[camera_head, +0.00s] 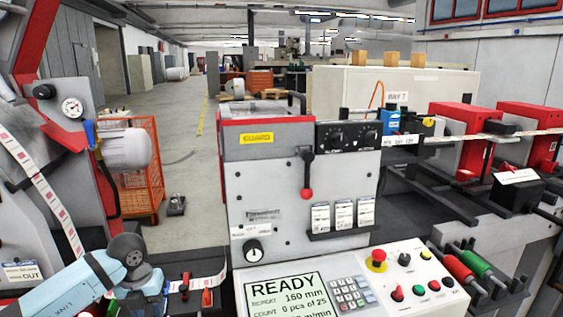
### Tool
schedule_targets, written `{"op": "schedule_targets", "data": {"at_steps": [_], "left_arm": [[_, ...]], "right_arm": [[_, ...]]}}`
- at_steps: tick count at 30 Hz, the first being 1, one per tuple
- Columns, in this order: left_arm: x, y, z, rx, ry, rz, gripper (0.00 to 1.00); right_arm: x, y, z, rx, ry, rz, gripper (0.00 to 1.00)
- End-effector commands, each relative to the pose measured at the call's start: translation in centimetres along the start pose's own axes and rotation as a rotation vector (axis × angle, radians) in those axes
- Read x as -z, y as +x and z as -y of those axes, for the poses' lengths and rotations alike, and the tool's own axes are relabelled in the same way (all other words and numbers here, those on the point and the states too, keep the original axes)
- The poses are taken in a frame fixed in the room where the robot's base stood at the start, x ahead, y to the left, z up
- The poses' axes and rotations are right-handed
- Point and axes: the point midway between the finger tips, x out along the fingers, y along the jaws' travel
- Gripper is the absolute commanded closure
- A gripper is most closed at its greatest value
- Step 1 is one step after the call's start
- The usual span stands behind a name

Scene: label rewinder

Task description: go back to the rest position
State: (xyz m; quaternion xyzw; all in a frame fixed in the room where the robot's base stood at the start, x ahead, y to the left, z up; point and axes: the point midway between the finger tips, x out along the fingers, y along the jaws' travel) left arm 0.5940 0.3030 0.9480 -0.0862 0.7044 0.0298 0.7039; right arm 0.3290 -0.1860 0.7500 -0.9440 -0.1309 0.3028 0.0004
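A light blue arm link (75,290) of mine comes in from the left at the bottom left corner. It ends at a grey round joint (128,250), and a short blue part bends down from there to the lower edge. The fingers of my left gripper do not show. My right arm and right gripper are out of the picture. The label rewinder's grey central housing (300,190) stands upright in the middle, with a red-knobbed lever (306,192) on its front.
The control panel (400,290) has a screen reading READY (283,290), a keypad and a red emergency button (376,260). A printed label strip (40,185) runs down the left machine part. Red and green rollers (470,268) lie at the right. An orange cage (140,185) stands behind.

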Motion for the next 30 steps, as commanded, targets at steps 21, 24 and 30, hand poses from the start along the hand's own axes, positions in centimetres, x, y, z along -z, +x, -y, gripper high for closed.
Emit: {"op": "schedule_targets", "data": {"at_steps": [21, 24, 30], "left_arm": [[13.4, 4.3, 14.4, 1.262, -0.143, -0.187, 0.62], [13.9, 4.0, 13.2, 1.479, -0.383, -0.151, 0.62], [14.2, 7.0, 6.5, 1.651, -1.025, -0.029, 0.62]], "right_arm": [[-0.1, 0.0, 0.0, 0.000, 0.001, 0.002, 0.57], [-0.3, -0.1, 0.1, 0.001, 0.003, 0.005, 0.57], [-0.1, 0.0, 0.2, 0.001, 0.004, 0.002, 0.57]]}}
